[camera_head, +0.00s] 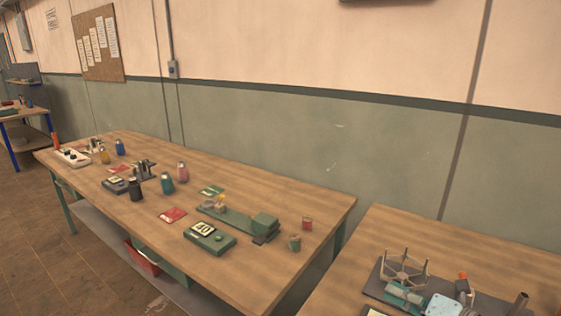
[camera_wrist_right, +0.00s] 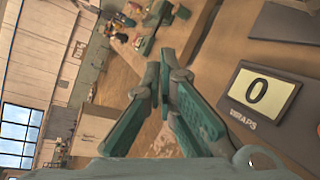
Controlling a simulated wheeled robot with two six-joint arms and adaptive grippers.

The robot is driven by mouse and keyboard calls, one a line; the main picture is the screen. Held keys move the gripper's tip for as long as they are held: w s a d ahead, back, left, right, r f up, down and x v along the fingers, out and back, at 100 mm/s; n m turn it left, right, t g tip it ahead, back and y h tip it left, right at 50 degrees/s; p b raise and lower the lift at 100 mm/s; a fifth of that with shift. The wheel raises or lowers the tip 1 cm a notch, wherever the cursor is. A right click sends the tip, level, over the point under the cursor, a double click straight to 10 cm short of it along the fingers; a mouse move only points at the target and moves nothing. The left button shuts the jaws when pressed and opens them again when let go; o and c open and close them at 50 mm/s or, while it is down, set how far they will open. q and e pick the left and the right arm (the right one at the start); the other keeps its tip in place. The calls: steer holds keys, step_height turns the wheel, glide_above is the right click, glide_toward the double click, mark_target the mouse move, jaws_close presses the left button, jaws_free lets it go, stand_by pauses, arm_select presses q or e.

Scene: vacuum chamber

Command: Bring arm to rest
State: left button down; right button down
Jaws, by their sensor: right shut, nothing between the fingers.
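My right gripper (camera_wrist_right: 168,78) shows in the right wrist view with its two green fingers angled together at the tips. It is shut with nothing held between the fingers. A dark counter box (camera_wrist_right: 262,98) reading "0" and "WRAPS" lies to the right of the fingers, apart from them in the picture. In the head view I cannot clearly make out the right gripper among the parts at the lower right. My left gripper is in neither view.
A long wooden bench (camera_head: 130,220) holds jars, red packets, a green display box (camera_head: 209,238) and a green fixture (camera_head: 240,222). A second bench (camera_head: 470,250) at right bears a winding frame (camera_head: 404,268) on a dark base. A wall stands behind both.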

step_height(320, 180, up, 5)
steer(key=s+a+m+t+h, duration=0.1)
steer(key=a+m+t, duration=0.1)
steer(key=m+t, duration=0.45)
steer(key=s+d+m+h, duration=0.3)
steer(key=d+m+h, duration=0.2)
steer(key=m+h, duration=0.45)
steer(key=s+d+f+m+g+h, duration=0.35)
steer(key=s+f+m+g, duration=0.35)
steer(key=s+f+m, duration=0.35)
steer(key=s+a+f+m+g+y, duration=0.2)
steer(key=s+a+f+g+y, duration=0.15)
steer(key=s+a+f, duration=0.35)
steer(key=s+a+f+m+g+y, duration=0.1)
steer(key=s+a+f+g+y, duration=0.1)
steer(key=s+a+f+g, duration=0.5)
steer(key=s+d+f, duration=0.2)
steer(key=f, duration=0.7)
steer(key=s+d+f, duration=0.2)
steer(key=d+f, duration=0.1)
steer(key=f, duration=0.7)
steer(key=s+f, duration=1.1)
steer(key=s, duration=0.2)
steer(key=shift+s+d+m+g, duration=0.15)
steer(key=shift+s+m+g, duration=0.15)
steer(key=shift+m, duration=0.15)
